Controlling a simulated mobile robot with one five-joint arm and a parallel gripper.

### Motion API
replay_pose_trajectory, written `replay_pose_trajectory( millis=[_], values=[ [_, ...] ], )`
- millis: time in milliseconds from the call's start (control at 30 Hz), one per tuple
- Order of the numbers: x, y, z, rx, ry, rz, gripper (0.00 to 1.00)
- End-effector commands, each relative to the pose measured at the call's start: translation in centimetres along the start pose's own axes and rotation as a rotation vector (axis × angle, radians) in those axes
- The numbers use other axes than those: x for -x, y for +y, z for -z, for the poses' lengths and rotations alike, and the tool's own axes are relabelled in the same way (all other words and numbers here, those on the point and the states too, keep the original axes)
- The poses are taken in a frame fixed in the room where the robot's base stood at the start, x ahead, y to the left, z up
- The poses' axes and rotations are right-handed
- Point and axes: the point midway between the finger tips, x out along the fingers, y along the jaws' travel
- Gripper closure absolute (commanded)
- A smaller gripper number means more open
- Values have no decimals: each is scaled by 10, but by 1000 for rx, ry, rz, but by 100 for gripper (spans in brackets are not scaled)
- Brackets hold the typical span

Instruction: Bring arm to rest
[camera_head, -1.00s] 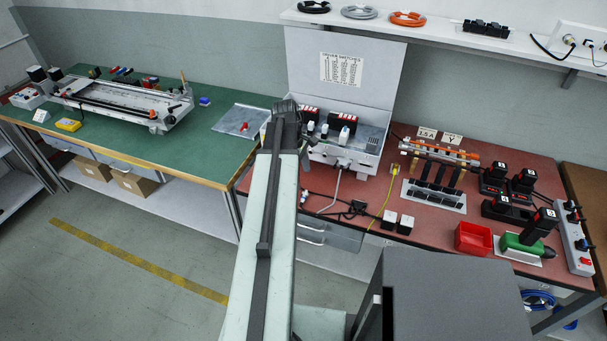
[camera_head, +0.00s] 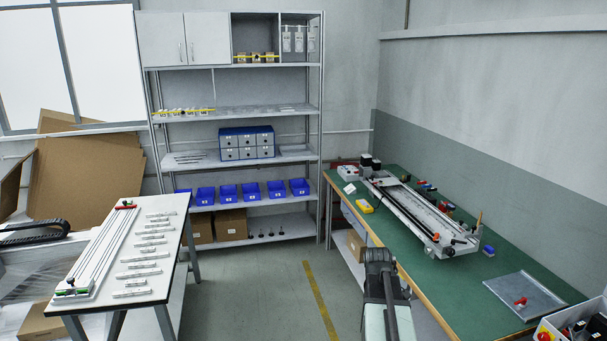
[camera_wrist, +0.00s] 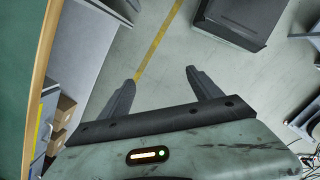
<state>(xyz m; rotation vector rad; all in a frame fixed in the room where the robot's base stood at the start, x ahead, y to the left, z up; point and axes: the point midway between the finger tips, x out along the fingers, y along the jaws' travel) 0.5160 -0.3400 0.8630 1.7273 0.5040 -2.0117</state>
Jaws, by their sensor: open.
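My gripper (camera_wrist: 160,88) shows in the wrist view with its two dark fingers spread well apart. It is open and nothing lies between the fingers; below them I see grey floor and a yellow floor line. In the head view my arm (camera_head: 385,290) rises from the bottom edge, just in front of the green workbench (camera_head: 445,300). The gripper's fingers cannot be made out in the head view.
The green workbench bears a gantry rig (camera_head: 425,215) and a metal tray (camera_head: 525,296). A white table (camera_head: 180,215) with a rail stands at left. A shelving unit (camera_head: 240,110) stands at the back. The floor (camera_head: 270,300) between is clear.

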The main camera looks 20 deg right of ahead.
Motion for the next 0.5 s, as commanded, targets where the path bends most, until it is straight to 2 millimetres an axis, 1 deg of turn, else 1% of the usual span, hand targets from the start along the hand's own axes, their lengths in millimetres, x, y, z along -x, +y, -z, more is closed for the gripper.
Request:
replay_pose_trajectory(
  millis=[33, 67, 100, 167, 200, 267, 300, 367, 400, 467, 500],
  values=[
    [7, -24, 40, 45, 9, -10, 26],
    [10, -38, 62, 63, 15, -16, 26],
    [14, -58, 89, 82, 23, -22, 26],
    [20, -88, 124, 99, 36, -28, 26],
    [23, -108, 145, 104, 45, -31, 26],
    [27, -138, 171, 104, 57, -34, 26],
    [30, -157, 186, 99, 66, -34, 26],
    [33, -186, 206, 80, 80, -32, 26],
    [35, -205, 217, 60, 90, -30, 26],
    [37, -234, 230, 3, 106, -21, 26],
    [38, -249, 235, -65, 118, -10, 26]
  ],
)
